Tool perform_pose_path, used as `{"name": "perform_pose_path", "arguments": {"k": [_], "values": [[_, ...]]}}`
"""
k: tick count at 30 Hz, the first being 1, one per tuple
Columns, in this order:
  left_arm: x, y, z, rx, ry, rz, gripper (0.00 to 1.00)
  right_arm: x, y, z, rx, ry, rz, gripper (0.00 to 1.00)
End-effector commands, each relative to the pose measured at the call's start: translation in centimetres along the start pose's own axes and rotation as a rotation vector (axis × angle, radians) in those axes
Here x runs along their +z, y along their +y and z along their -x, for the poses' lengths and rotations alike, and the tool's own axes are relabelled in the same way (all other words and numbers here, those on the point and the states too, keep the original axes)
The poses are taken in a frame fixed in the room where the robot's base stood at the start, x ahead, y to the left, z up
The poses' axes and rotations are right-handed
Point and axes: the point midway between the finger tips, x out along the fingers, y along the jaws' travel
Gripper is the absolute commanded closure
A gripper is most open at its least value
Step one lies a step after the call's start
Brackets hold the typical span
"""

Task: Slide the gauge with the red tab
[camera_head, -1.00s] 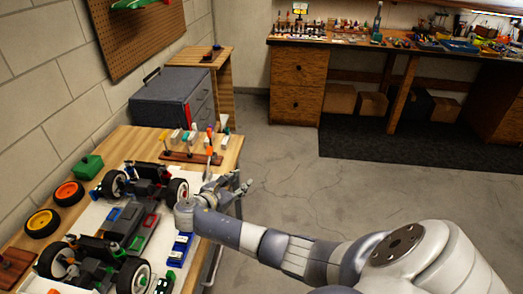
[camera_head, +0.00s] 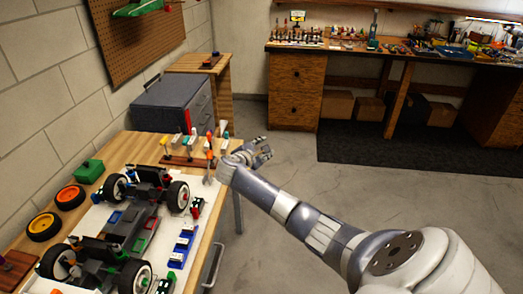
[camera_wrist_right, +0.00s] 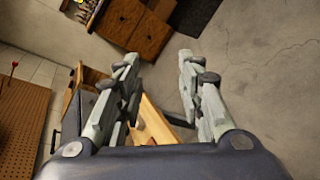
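Small gauge-like pieces lie along the right edge of the white mat (camera_head: 100,212), beside the racecar (camera_head: 128,226). One dark piece with red on it (camera_head: 196,207) sits near the car's far right wheel. I cannot tell for certain that it is the gauge with the red tab. A blue and white piece (camera_head: 183,243) lies nearer. My right gripper (camera_head: 262,149) is past the bench's right edge, above the floor and apart from these pieces. In the right wrist view its fingers (camera_wrist_right: 158,62) are spread and empty. My left gripper is not in view.
A rack of coloured-handled tools (camera_head: 190,160) stands at the bench's far end, close to my right gripper. A grey drawer box (camera_head: 172,103) is behind it. Loose orange and yellow wheels (camera_head: 43,225) and a green box (camera_head: 89,171) lie at left. The floor at right is clear.

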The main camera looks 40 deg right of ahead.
Motion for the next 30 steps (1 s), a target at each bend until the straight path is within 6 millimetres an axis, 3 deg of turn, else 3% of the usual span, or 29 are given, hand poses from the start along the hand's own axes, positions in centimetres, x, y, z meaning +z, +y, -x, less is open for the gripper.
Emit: {"name": "perform_pose_path", "arguments": {"k": [11, 14, 17, 20, 24, 30], "values": [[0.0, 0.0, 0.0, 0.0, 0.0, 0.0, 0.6, 0.0, 0.0, 0.0, 0.0, 0.0, 0.0, 0.65], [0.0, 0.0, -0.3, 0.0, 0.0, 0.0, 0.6, -0.8, -0.1, 0.4, 0.002, 0.008, 0.01, 0.65], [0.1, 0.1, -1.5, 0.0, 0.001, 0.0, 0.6, -3.7, -0.1, 2.0, 0.01, 0.038, 0.055, 0.65], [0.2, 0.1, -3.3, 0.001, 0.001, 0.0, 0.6, -8.5, -0.5, 5.1, 0.026, 0.087, 0.146, 0.65], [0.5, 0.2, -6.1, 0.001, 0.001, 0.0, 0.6, -15.4, -1.4, 11.0, 0.065, 0.15, 0.324, 0.65], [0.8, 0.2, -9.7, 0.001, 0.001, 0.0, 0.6, -22.6, -4.1, 18.8, 0.139, 0.183, 0.604, 0.65]]}}
